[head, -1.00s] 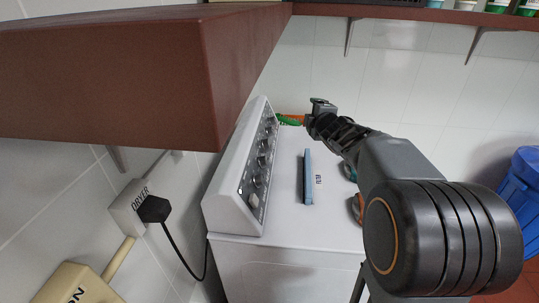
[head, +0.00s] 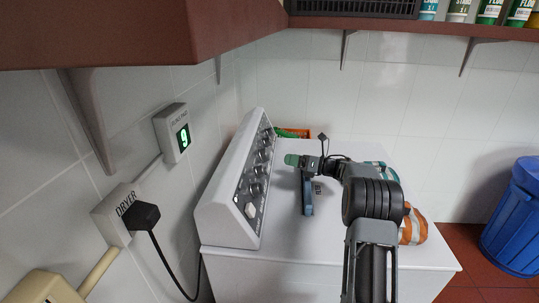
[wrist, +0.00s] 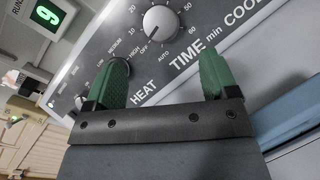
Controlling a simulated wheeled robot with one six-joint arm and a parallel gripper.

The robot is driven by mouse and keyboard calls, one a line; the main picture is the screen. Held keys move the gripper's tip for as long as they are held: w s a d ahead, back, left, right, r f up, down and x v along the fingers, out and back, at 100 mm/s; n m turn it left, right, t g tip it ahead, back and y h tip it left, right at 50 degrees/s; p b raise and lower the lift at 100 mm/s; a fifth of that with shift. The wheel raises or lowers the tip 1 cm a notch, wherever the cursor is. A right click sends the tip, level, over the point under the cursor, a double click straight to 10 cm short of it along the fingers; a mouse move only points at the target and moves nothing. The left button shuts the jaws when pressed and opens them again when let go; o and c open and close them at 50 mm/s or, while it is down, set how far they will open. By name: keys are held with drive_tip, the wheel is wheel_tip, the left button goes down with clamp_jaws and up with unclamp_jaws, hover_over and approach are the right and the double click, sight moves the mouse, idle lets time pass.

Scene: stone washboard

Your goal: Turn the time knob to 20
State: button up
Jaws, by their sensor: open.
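The time knob (wrist: 161,25) is a round, pale knob on the dryer's control panel (head: 222,201), with "TIME min" printed beside it. Its dial carries marks including OFF, 20, 50, 60 and AUTO. Its pointer seems to lie toward OFF, but it is too small to be sure. My gripper (wrist: 164,76) is open, with its two green fingers apart. In the wrist view the time knob shows beyond and between the fingers, not touched. The left finger partly covers the heat knob. In the head view my gripper (head: 291,160) is right of the panel's knob row.
A brown shelf (head: 130,35) overhangs at upper left. A wall display (head: 183,137) reads 9. The dryer plug (head: 145,216) and cable are at left. A blue object (head: 308,195) and an orange-white item (head: 415,227) lie on the dryer top (head: 275,232).

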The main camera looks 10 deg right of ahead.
sight(269, 155)
drive_tip(key=p+x, duration=0.1)
drive_tip(key=x, duration=0.8)
drive_tip(key=shift+p, duration=0.35)
drive_tip(key=c, duration=0.9)
